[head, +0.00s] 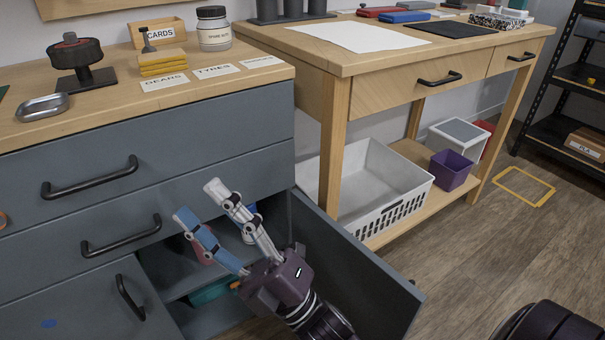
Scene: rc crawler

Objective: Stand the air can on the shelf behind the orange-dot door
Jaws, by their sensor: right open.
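The cabinet door (355,270) at the right end of the grey cabinet stands open; its outer face is turned away, so I see no orange dot on it. On the inner shelf (172,286), a small blue-and-white cylinder (251,236), possibly the air can, shows partly behind a finger of my right gripper (198,202). It looks upright; its base is hidden. My right gripper is in front of the opening with its fingers spread apart, nothing visible between the tips. My left gripper is not in view.
A reddish item (201,252) is on the shelf, partly behind the fingers, and a teal item (212,289) lies lower. A closed door with a blue dot (49,323) is at left. The workbench (345,62) holds a white basket (372,185) below, beside the open door.

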